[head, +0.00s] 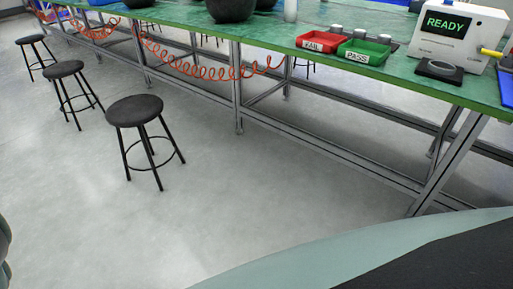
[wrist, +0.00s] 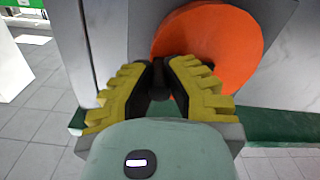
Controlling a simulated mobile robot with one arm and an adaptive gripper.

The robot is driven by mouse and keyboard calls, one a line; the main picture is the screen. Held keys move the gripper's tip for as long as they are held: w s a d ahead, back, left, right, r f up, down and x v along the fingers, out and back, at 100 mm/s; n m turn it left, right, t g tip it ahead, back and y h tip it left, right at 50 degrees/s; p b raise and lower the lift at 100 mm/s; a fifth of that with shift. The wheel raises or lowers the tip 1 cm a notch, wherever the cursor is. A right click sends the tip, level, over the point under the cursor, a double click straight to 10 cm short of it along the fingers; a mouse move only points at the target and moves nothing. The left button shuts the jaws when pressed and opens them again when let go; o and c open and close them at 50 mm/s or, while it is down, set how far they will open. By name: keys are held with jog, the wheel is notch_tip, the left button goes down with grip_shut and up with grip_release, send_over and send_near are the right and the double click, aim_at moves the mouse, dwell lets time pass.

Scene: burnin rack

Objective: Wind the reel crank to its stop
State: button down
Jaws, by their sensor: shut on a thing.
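In the wrist view, my gripper (wrist: 163,72) has yellow ribbed fingers closed around a small dark handle (wrist: 161,82), which looks like the reel crank's grip. Most of the handle is hidden between the fingers. An orange round reel (wrist: 222,42) stands right behind the fingertips, against a grey panel. The crank arm is hidden, so I cannot tell its angle or whether it is at its stop. The head view shows neither the reel nor my gripper.
In the head view, a green bench (head: 270,45) carries a red FAIL tray (head: 319,47), a green PASS tray (head: 361,58) and a white box with a READY screen (head: 445,25). Coiled orange hose (head: 200,68) hangs below it. Black stools (head: 134,111) stand on open floor.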

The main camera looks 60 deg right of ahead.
dwell(0.6)
jog(key=c, duration=0.9)
grip_release()
jog(key=shift+d, duration=0.1)
jog(key=shift+s+d+f, duration=0.1)
jog(key=shift+d+f, duration=0.05)
jog(key=shift+d, duration=0.3)
jog(key=d, duration=0.7)
jog(key=s+d, duration=0.1)
jog(key=d, duration=0.2)
jog(key=shift+d, duration=0.4)
jog(key=shift+w, duration=0.1)
